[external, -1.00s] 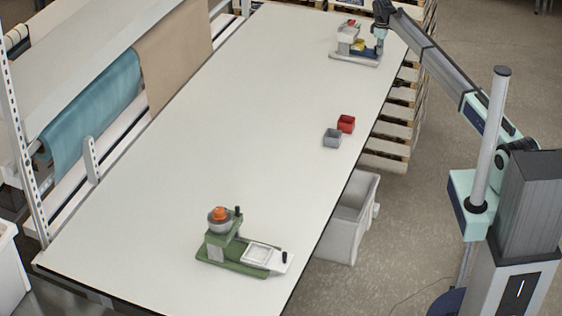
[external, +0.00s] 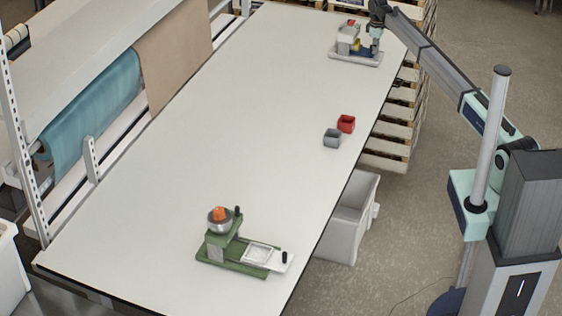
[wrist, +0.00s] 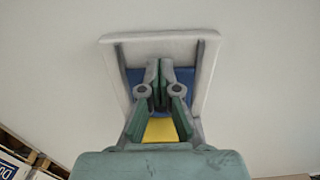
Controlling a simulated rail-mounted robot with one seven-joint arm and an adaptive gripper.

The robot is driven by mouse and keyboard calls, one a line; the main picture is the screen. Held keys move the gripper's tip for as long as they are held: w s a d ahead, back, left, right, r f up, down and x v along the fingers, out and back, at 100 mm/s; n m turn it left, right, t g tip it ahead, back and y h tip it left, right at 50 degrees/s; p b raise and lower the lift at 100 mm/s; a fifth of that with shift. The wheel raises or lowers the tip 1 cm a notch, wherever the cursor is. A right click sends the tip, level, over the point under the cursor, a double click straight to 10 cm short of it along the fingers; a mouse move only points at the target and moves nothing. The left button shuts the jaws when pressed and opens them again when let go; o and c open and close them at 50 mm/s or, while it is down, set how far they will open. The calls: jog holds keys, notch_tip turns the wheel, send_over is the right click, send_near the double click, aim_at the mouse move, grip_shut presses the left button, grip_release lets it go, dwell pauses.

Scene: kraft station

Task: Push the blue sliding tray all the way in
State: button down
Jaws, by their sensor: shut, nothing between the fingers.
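The blue sliding tray shows in the external view as a small blue patch (external: 364,50), low on the grey-white dispenser (external: 347,38) at the table's far end. A small yellow piece (external: 356,43) shows beside it, partly hidden. In the wrist view, blue surface (wrist: 186,75) shows on both sides of my fingers, inside a pale frame (wrist: 207,70). A yellow surface (wrist: 160,130) lies below them in the picture. My gripper (wrist: 160,66) is shut and empty, at the tray's right end in the external view. Whether the fingertips touch the tray is hidden.
A red box (external: 346,123) and a grey box (external: 332,138) stand near the table's right edge. A green dispenser (external: 232,248) with a white tray stands at the near end. The long white table (external: 210,130) is otherwise clear.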

jog(key=shift+a, duration=0.1)
jog(key=shift+w+a, duration=0.3)
jog(key=shift+a, duration=0.2)
jog(key=shift+s+d, duration=0.2)
jog(key=shift+d, duration=0.2)
dwell(0.5)
jog(key=shift+r+p, duration=1.55)
jog(key=shift+r, duration=1.95)
jog(key=shift+f, duration=0.1)
